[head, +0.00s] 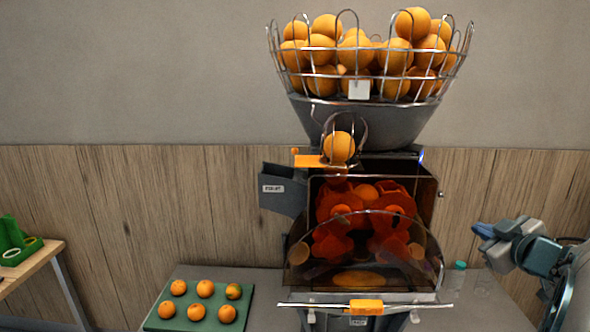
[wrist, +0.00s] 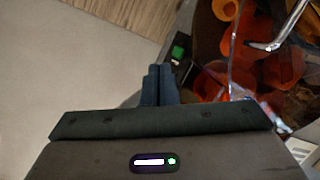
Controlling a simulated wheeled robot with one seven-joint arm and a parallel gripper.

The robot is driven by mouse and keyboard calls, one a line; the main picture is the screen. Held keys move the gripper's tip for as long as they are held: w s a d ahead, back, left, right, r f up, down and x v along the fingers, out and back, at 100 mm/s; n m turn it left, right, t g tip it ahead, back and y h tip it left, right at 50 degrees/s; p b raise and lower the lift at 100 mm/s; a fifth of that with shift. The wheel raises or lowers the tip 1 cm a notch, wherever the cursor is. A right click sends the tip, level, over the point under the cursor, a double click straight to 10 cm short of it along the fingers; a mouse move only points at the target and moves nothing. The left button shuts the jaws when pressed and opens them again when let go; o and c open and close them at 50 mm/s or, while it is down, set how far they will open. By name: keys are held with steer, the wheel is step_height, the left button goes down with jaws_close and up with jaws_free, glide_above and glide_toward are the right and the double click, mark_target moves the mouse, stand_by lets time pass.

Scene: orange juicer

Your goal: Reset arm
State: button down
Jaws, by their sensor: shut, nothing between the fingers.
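My gripper (head: 484,230) is at the right of the head view, apart from the orange juicer (head: 428,205) and to its right. Its blue fingers are shut with nothing between them; they also show in the wrist view (wrist: 158,84). The juicer stands on the counter, with a wire basket full of oranges (head: 358,55) on top and one orange (head: 339,147) in the feed below it. A clear cover fronts its red-orange pressing parts, which also show in the wrist view (wrist: 235,75).
A green tray (head: 190,322) with several oranges lies on the counter left of the juicer. A green-capped bottle (head: 458,272) stands on the counter between juicer and arm. A wooden table (head: 35,262) with a green object is at far left.

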steer(key=s+a+f+m+g, duration=0.3)
steer(key=s+a+f+g, duration=0.3)
steer(key=s+a, duration=0.4)
steer(key=s+a+f+m+g, duration=0.3)
steer(key=s+a+f+g, duration=0.2)
steer(key=s+a, duration=0.5)
steer(key=a+f, duration=0.2)
steer(key=a, duration=0.3)
steer(key=shift+m+g+h, duration=0.3)
steer(key=shift+g+h, duration=0.1)
steer(key=shift+s+d+f, duration=0.1)
